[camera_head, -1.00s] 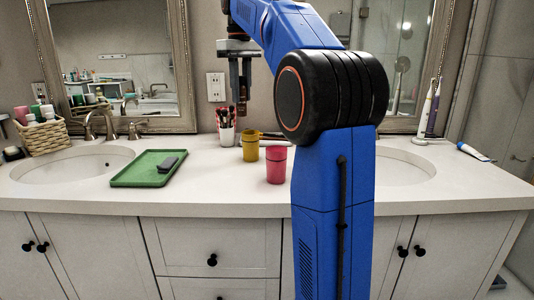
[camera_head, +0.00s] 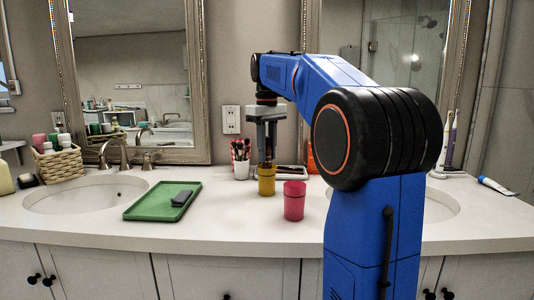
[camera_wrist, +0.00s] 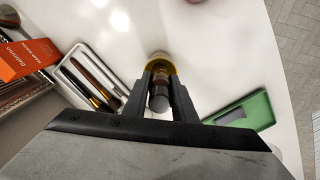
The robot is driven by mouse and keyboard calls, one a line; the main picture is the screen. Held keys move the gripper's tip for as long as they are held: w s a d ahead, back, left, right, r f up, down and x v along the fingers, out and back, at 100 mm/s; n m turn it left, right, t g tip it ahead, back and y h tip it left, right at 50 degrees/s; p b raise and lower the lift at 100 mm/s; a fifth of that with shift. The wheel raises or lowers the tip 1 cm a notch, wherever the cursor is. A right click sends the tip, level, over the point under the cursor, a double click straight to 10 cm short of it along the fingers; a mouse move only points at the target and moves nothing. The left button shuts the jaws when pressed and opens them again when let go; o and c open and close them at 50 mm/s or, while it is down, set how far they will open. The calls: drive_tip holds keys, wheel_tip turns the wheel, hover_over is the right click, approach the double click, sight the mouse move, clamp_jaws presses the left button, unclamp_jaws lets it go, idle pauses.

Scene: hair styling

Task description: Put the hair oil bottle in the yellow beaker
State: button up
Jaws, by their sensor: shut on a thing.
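The yellow beaker (camera_head: 267,186) stands upright on the counter, left of and behind the pink cup. My gripper (camera_head: 267,160) points down just above it, shut on the dark brown hair oil bottle. In the wrist view my gripper (camera_wrist: 160,92) holds the bottle (camera_wrist: 159,101) between its fingers. The yellow beaker's rim (camera_wrist: 172,62) shows around the bottle's far end, which lines up with the opening. How deep the bottle's lower end sits is hidden.
The pink cup (camera_head: 294,205) stands close in front of the beaker. A brush cup (camera_head: 241,168) is at its left and a green tray (camera_head: 140,212) further left. The wrist view shows a white tray of tools (camera_wrist: 72,62) and an orange box (camera_wrist: 24,58).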

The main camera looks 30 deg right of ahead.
drive_tip(key=shift+f, duration=0.8)
drive_tip(key=o, duration=1.1)
drive_tip(key=shift+r, duration=0.1)
wheel_tip(320, 180, up, 13)
drive_tip(key=shift+r, duration=0.1)
drive_tip(key=shift+a, duration=0.15)
